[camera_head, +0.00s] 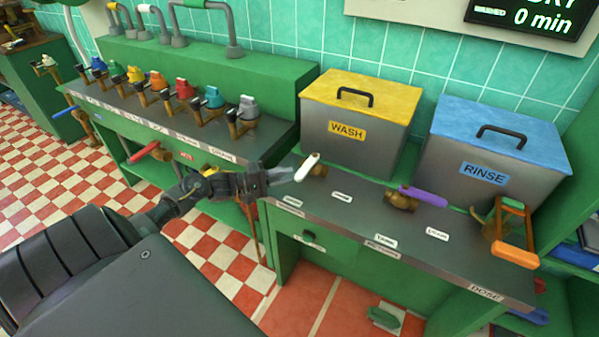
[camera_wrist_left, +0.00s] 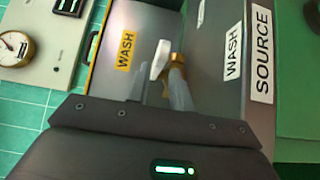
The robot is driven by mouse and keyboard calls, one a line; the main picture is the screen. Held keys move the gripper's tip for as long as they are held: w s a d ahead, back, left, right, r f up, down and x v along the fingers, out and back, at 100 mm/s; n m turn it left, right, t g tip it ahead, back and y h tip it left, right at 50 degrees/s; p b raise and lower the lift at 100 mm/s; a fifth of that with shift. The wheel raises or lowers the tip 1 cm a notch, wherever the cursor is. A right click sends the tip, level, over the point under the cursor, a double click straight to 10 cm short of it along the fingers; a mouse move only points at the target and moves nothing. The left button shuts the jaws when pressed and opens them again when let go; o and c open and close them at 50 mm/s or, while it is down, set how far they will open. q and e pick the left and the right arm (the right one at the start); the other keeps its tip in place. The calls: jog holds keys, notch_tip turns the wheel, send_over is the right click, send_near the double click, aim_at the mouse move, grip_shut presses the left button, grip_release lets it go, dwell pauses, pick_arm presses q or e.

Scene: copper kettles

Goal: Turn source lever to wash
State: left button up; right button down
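The source lever has a white handle (camera_head: 308,166) on a brass valve, on the grey counter in front of the yellow-lidded WASH box (camera_head: 357,113). In the left wrist view the white handle (camera_wrist_left: 160,60) stands beside the brass body (camera_wrist_left: 177,62), near the WASH label (camera_wrist_left: 232,52) and the SOURCE label (camera_wrist_left: 262,54). My left gripper (camera_head: 288,174) is at the handle's lower left end. Its fingers (camera_wrist_left: 160,92) are apart, with the handle just beyond or between their tips; contact cannot be told. My right gripper is not in view.
A purple-handled valve (camera_head: 423,196) and an orange-handled dose lever (camera_head: 514,256) stand farther right. The blue-lidded RINSE box (camera_head: 494,150) is behind them. Several coloured taps line the left counter (camera_head: 160,126). A gauge (camera_wrist_left: 15,48) shows in the left wrist view.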

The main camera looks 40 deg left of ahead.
pick_arm(q)
jog(key=v, duration=0.3)
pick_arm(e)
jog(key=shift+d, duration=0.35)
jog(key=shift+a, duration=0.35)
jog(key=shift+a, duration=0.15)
